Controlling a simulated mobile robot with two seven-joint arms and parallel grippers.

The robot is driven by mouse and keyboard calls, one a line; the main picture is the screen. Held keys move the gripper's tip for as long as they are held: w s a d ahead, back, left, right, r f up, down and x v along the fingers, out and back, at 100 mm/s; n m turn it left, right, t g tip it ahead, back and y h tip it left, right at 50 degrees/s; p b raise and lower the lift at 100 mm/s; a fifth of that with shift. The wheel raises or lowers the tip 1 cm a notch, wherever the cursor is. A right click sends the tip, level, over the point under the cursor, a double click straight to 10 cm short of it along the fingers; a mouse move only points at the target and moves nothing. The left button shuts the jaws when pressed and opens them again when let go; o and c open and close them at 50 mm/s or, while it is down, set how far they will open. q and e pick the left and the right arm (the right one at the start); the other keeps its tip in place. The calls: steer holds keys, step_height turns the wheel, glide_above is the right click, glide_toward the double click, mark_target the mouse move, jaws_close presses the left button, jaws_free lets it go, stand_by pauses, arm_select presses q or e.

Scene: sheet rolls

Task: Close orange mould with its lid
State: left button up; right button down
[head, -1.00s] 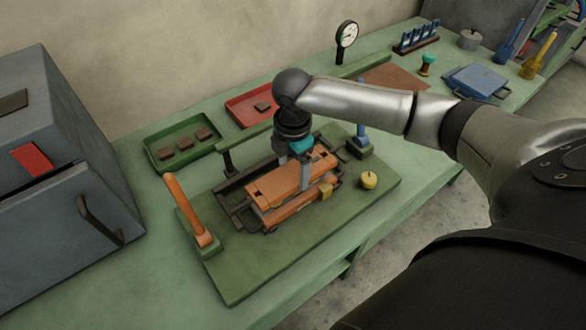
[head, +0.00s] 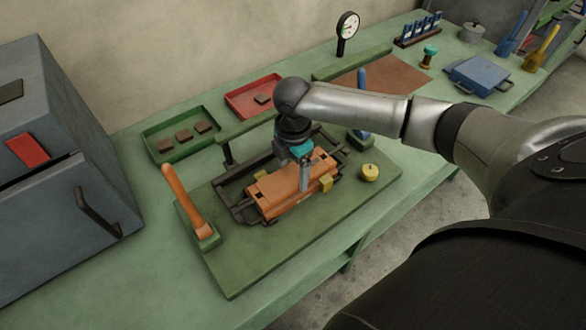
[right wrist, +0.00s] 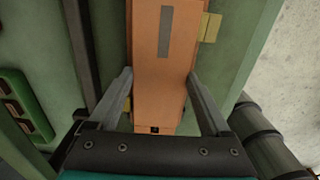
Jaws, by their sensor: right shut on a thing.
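The orange lid (head: 282,188) lies lengthwise over the orange mould (head: 285,207), whose side shows as a thin band below it; whether it is fully seated I cannot tell. My right gripper (head: 294,172) reaches down from above and is shut on the lid across its width. In the right wrist view the lid (right wrist: 165,60), with a grey strip along its top, fills the space between the two fingers of the gripper (right wrist: 160,80). A yellow block (head: 326,182) sits beside the mould and shows in the wrist view (right wrist: 210,27). My left gripper is out of view.
The mould stands in a dark frame on a green board (head: 237,272). An orange lever (head: 186,200), a blue lever (head: 362,120) and a yellow knob (head: 370,172) stand around it. Green (head: 155,153) and red (head: 238,99) trays lie behind. A grey oven-like box (head: 55,210) is left.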

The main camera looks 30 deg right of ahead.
steer(key=shift+w+r, duration=0.1)
steer(key=shift+c, duration=0.9)
jaws_free()
steer(key=shift+o, duration=0.8)
step_height(320, 180, up, 15)
steer(key=p, duration=0.3)
steer(key=shift+r, duration=0.1)
